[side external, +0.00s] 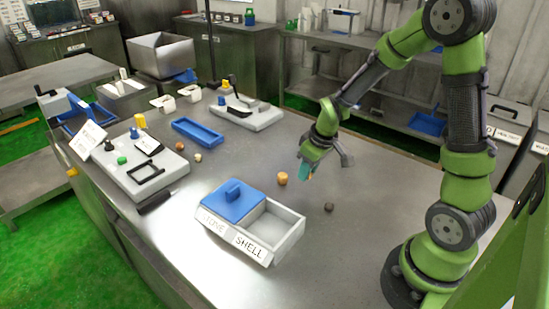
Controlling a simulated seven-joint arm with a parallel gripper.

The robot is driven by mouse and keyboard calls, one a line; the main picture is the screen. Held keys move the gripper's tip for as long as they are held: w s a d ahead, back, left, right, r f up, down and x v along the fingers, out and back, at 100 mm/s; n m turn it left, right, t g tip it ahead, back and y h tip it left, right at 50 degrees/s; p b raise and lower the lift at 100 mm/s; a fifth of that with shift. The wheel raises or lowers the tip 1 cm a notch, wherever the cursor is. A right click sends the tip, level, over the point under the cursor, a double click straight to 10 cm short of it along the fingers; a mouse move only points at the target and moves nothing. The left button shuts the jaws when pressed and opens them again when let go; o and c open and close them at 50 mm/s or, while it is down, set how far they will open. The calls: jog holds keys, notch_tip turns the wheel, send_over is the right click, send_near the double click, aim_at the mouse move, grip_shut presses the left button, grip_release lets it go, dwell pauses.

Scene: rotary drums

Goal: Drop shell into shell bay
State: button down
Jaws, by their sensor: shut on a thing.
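My gripper (308,168) is above the steel table, to the right of and behind the two-bay box, pointing down. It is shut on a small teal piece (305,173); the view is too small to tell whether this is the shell. The shell bay (268,228) is the open right half of the grey box, with SHELL on its front label. It looks empty. The left bay has a partly readable label, apparently STONE, and a blue lid with a handle (226,198) covers it. The gripper and teal piece are clear of the box.
An orange piece (282,178) and a dark grey lump (329,207) lie on the table near my gripper. A blue tray (197,132) and two grey panels (140,165) (246,113) lie farther left and back. The table right of the box is mostly clear.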

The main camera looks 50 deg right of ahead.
jog(key=a+r+n+y, duration=0.1)
jog(key=a+r+n, duration=0.35)
jog(key=a, duration=0.45)
jog(key=n+g+y, duration=0.1)
jog(key=n, duration=0.4)
send_over(276, 229)
jog(key=shift+f+m, duration=0.25)
jog(key=shift+f, duration=1.65)
jog(key=c, duration=0.8)
grip_release()
jog(key=shift+r, duration=0.15)
